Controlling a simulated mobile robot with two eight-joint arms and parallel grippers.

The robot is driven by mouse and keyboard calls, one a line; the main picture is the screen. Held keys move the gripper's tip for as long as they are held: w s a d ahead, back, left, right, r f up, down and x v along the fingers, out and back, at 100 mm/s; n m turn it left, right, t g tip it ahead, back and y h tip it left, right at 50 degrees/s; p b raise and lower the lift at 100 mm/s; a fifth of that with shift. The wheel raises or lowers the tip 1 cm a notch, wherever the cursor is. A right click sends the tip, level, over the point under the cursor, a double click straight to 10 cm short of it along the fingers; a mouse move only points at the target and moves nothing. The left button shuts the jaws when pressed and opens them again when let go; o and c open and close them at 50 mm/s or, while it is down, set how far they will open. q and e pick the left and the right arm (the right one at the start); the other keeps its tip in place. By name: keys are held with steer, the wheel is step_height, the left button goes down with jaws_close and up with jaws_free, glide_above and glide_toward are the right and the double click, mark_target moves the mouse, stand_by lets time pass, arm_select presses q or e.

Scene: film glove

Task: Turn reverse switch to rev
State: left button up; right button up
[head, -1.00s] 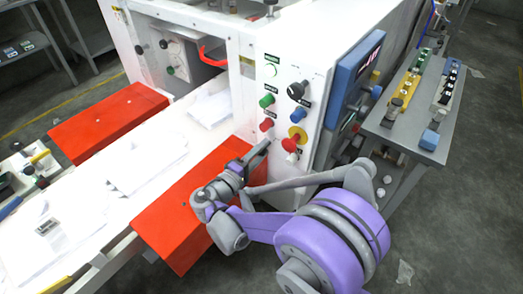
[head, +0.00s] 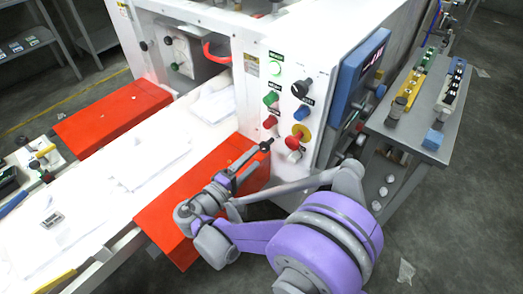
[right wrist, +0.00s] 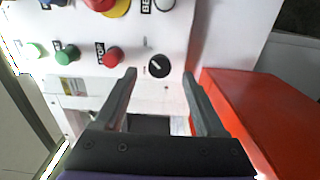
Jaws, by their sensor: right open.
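The white control panel (head: 282,125) shows in the head view. A small black rotary switch (head: 265,146) sits low on its left edge, below a red button. In the right wrist view the round black switch (right wrist: 159,66) shows a short white pointer mark slanting up and left; no label on it is readable. My right gripper (head: 249,160) is open and empty in front of the panel. In the wrist view its two fingers (right wrist: 158,85) point at the panel, and the switch lies between and just beyond the tips, apart from them. My left gripper is not in view.
A red button (right wrist: 113,57) and a green button (right wrist: 66,54) sit beside the switch. A larger black knob (head: 300,87) and an emergency stop (head: 300,132) are also on the panel. A red cover (head: 190,200) lies below my right gripper.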

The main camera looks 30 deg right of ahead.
steer(key=shift+v, duration=2.4)
